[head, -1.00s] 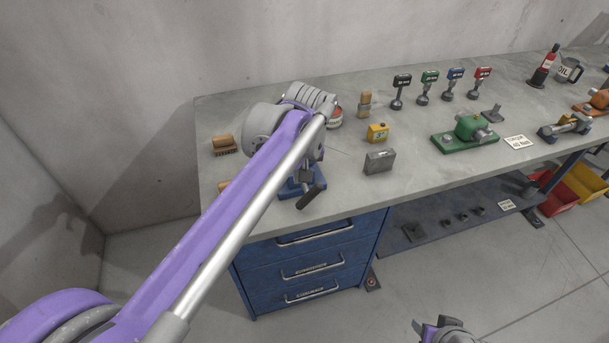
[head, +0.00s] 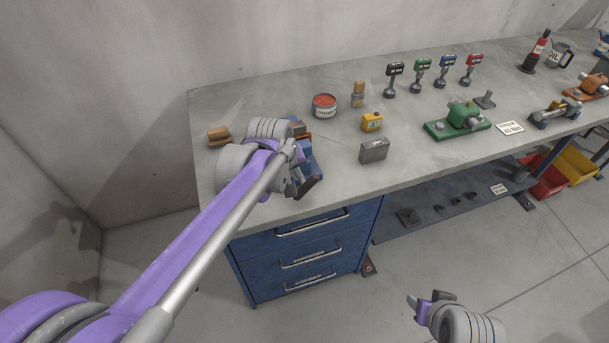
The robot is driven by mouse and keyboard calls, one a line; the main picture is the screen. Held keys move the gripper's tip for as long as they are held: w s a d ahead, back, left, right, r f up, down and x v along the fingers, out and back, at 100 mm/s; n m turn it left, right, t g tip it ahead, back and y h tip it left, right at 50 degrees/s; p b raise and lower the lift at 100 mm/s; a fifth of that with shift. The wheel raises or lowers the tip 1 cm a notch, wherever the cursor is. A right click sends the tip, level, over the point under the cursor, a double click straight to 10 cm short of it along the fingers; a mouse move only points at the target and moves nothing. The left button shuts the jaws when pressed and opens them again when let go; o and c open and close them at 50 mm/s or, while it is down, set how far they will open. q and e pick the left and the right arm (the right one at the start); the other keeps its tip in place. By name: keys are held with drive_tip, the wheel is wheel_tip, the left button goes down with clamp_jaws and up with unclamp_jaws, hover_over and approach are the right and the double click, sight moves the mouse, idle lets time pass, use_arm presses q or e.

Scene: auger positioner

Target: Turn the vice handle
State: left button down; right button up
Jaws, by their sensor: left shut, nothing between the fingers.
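The blue vice (head: 309,160) stands at the bench's front edge, left of the middle, partly covered by my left forearm and wrist. A dark, bar-like part (head: 309,187) sticks out at its front; I cannot tell whether it is the handle. My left gripper (head: 287,152) is over the vice's left side, shut and empty; its fingertips are mostly hidden by the wrist, and contact cannot be made out. My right gripper (head: 429,299) is low in the picture, away from the bench, with its fingers apart and empty.
A brush (head: 219,136), an orange-topped tin (head: 324,106), a yellow box (head: 372,122) and a grey block (head: 374,151) stand around the vice. A green fixture (head: 458,120) is farther right. Blue drawers (head: 300,255) sit below the bench edge.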

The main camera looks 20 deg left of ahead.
sight(311, 179)
use_arm(q)
drive_tip(key=shift+w+d+f, duration=0.35)
drive_tip(key=shift+d+f, duration=0.15)
drive_tip(key=shift+d, duration=0.05)
drive_tip(key=shift+w+d+f, duration=0.3)
drive_tip(key=shift+d+f, duration=0.15)
drive_tip(key=shift+d, duration=0.05)
drive_tip(key=shift+w+d+f, duration=0.2)
drive_tip(key=shift+d+f, duration=0.1)
drive_tip(key=shift+d, duration=0.05)
drive_tip(key=shift+d+b, duration=0.25)
drive_tip(key=shift+b, duration=0.1)
drive_tip(key=shift+s+a, duration=0.1)
